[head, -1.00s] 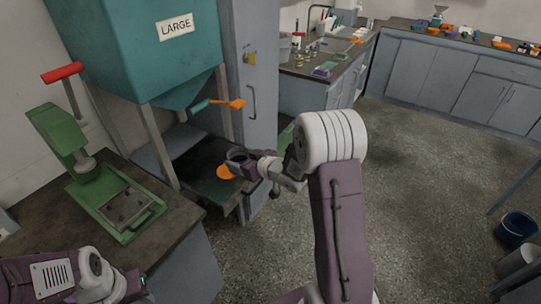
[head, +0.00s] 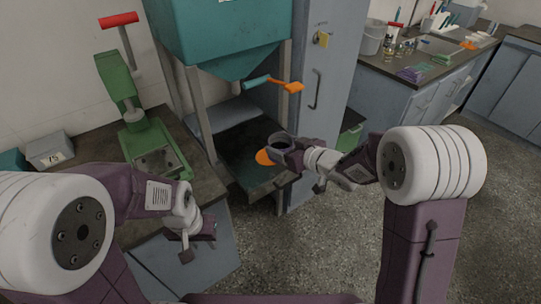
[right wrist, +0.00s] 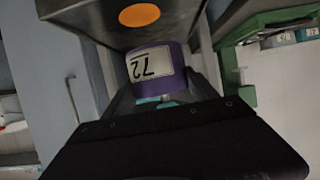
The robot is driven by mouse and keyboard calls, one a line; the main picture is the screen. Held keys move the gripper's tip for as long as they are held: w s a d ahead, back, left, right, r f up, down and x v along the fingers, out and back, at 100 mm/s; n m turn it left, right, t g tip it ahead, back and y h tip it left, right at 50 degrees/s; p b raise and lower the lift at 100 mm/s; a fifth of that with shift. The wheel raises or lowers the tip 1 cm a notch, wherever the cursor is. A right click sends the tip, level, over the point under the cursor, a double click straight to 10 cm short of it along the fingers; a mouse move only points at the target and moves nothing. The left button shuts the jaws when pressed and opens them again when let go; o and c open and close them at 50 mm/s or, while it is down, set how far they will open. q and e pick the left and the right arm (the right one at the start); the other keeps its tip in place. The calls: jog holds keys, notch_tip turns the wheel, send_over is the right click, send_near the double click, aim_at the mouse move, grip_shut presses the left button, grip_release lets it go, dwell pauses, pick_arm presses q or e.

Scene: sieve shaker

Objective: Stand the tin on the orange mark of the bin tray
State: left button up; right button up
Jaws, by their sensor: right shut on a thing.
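My right gripper (head: 287,151) is shut on the tin (head: 281,138), a dark open-topped cup in the head view. In the right wrist view the tin (right wrist: 153,66) is purple with a pale label reading 72, between the fingers. The orange mark (head: 263,158) lies on the dark bin tray (head: 240,160) under the hopper, partly hidden by the tin and gripper. The right wrist view shows the mark (right wrist: 139,15) apart from the tin in the picture. I cannot tell whether the tin touches the tray. My left gripper (head: 192,238) hangs low at the bench front; its opening is unclear.
The teal hopper (head: 225,35) on grey legs stands over the tray, with an orange-tipped lever (head: 285,85) jutting out. A grey cabinet (head: 330,90) is close on the right. A green press (head: 145,120) stands on the left bench.

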aim_at(271, 141)
jog(key=w+a+f, duration=0.1)
jog(key=w+f, duration=0.1)
jog(key=w, duration=0.1)
jog(key=w+a+f, duration=0.1)
jog(key=w+f, duration=0.1)
jog(key=w, duration=0.1)
jog(key=w+a+f+b, duration=0.1)
jog(key=w+a+f, duration=0.1)
jog(key=w, duration=0.1)
jog(key=shift+w+f, duration=0.1)
notch_tip(271, 141, down, 4)
jog(key=shift+b, duration=0.9)
jog(key=shift+f, duration=0.1)
jog(key=o, duration=1.5)
jog(key=shift+c, duration=0.2)
